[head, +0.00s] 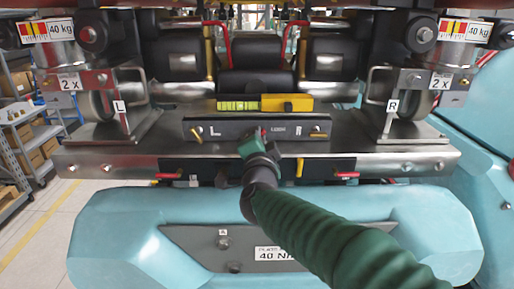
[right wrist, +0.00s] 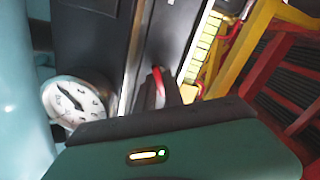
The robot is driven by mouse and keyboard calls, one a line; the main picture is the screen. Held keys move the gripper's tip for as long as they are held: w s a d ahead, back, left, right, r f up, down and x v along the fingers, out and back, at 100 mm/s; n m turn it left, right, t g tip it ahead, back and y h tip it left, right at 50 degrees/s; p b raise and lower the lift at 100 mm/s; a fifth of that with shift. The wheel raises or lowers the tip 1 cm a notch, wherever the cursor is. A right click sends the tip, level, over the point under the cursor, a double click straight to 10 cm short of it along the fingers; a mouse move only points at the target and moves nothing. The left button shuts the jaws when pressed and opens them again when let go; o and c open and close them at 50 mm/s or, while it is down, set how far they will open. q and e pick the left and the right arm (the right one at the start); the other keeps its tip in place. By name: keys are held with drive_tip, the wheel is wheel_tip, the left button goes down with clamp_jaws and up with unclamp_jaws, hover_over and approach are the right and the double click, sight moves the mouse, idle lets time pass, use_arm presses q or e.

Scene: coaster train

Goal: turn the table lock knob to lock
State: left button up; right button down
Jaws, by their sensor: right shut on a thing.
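The lock knob is mostly hidden by my right gripper (head: 260,137); a small red part of the knob (head: 263,130) shows at its tip. The knob sits on a dark panel (head: 228,131) marked L, LOCK and R, at the middle of the metal table. My right gripper reaches in from the lower right and is shut on the knob. In the right wrist view the red part (right wrist: 157,82) shows at the dark fingers, in front of the dark panel. The knob's exact angle cannot be told. My left gripper is not in view.
A yellow spirit level (head: 270,103) lies just behind the panel. Red-handled levers (head: 347,174) stick out along the table's front edge. A round dial gauge (right wrist: 74,103) shows in the right wrist view. A teal padded body (head: 140,235) fills the space below; shelves (head: 25,130) stand at left.

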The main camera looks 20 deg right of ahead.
drive_tip(key=m+b, duration=0.2)
drive_tip(key=m, duration=0.1)
drive_tip(key=shift+f, duration=0.4)
drive_tip(key=shift+m+b, duration=0.95)
drive_tip(key=shift+m, duration=0.35)
drive_tip(key=shift+f, duration=0.1)
drive_tip(key=c, duration=1.5)
unclamp_jaws()
drive_tip(key=shift+c, duration=0.2)
drive_tip(key=shift+o, duration=0.3)
drive_tip(key=shift+s+r, duration=0.2)
drive_tip(key=shift+r, duration=0.05)
drive_tip(key=shift+s, duration=0.1)
drive_tip(key=p+v, duration=0.9)
drive_tip(key=v, duration=0.7)
drive_tip(key=shift+s, duration=0.25)
